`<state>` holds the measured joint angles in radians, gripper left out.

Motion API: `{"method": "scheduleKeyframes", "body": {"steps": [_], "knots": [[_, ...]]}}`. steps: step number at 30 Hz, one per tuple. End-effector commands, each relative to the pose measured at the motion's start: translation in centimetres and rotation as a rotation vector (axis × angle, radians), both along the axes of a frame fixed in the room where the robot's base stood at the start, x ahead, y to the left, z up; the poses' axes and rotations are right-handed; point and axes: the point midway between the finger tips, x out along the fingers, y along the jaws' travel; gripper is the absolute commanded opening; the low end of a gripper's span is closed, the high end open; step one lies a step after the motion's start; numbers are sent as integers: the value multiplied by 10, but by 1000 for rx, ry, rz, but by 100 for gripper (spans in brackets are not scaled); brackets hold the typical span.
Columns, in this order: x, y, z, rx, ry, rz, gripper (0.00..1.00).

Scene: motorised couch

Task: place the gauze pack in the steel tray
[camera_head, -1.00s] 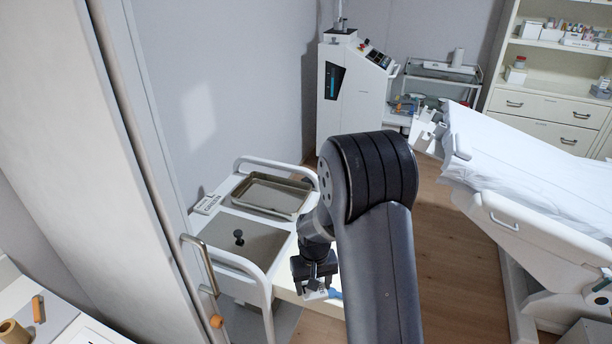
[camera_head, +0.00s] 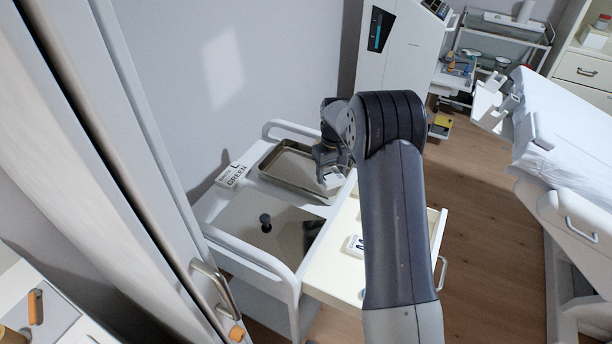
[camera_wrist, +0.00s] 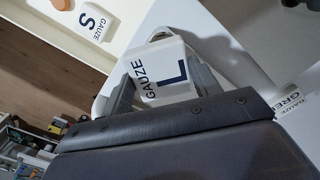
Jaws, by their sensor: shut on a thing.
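My gripper (camera_head: 330,160) is shut on a white gauze pack (camera_head: 333,181). In the wrist view the held gauze pack (camera_wrist: 165,72) shows "GAUZE L" between the two fingers. The steel tray (camera_head: 268,163) is a shallow rectangular tray on the cart top, and its visible floor looks empty. In the head view the held pack appears over the tray's right edge; its height above it is hard to judge. The tray cannot be made out in the wrist view.
A card (camera_head: 234,174) reading "L" and "GREEN" stands left of the tray. A steel lid (camera_head: 250,240) with a black knob lies nearer. An open drawer (camera_head: 335,270) holds another white pack (camera_head: 355,245); a "GAUZE S" pack (camera_wrist: 95,23) shows in the wrist view.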

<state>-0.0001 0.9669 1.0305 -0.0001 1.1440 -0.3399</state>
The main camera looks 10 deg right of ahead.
Motion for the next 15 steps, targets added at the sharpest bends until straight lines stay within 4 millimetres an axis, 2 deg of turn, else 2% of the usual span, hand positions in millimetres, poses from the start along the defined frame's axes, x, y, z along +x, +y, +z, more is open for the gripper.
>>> {"method": "scheduleKeyframes", "body": {"steps": [1, 6, 15], "knots": [[11, 0, 0, 0, -2, 25, 34], [40, 0, 9, 0, -2, 112, 34], [69, 0, 23, 0, 0, 225, 34]]}}
